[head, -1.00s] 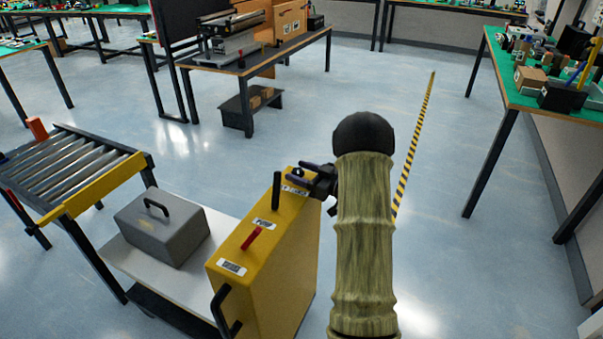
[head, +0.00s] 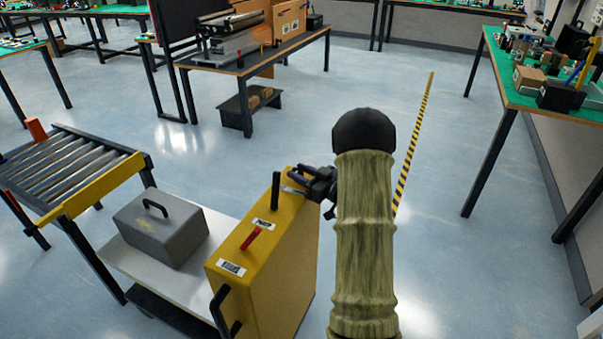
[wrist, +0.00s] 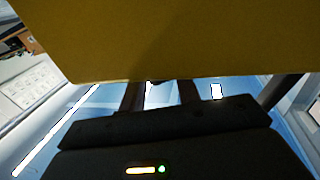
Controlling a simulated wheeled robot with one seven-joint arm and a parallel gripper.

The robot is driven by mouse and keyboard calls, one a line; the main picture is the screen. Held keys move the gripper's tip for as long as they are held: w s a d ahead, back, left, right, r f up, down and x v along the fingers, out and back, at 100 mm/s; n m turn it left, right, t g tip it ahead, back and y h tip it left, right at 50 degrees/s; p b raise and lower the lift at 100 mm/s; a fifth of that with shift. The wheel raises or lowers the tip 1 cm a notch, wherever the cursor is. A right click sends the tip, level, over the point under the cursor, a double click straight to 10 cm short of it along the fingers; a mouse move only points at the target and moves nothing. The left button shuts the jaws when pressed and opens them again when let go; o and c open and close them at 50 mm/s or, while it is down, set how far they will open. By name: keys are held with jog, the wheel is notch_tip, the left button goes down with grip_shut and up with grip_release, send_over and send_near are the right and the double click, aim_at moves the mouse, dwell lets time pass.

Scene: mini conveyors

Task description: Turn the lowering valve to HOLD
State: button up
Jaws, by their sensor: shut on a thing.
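A yellow cabinet (head: 271,250) stands in the lower middle of the head view. Its top carries a red lever (head: 252,238), an upright black handle (head: 276,190) and white labels too small to read surely. My gripper (head: 294,178) is at the far end of this top, just beyond the black handle. It is shut on a small part there, apparently the valve handle, which the fingers hide. In the wrist view, yellow cabinet surface (wrist: 180,40) fills the upper part and hides the fingertips. The valve's setting cannot be read.
A grey case (head: 160,228) sits on a white shelf (head: 130,262) left of the cabinet, beside a roller conveyor (head: 75,170). A green-topped bench (head: 515,95) stands at the right. Open floor lies behind and right of the cabinet.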

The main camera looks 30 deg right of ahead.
jog(key=m+h, duration=0.1)
jog(key=m+t+h+b, duration=0.1)
jog(key=h, duration=0.1)
jog(key=m+h, duration=0.1)
jog(key=shift+s+a+h, duration=0.1)
jog(key=shift+a+h, duration=0.15)
jog(key=shift+h, duration=0.05)
jog(key=shift+m+t+h+b, duration=0.3)
jog(key=shift+m+h+b, duration=0.3)
jog(key=shift+h, duration=0.6)
jog(key=o, duration=1)
jog(key=shift+a, duration=0.1)
jog(key=shift+c, duration=0.2)
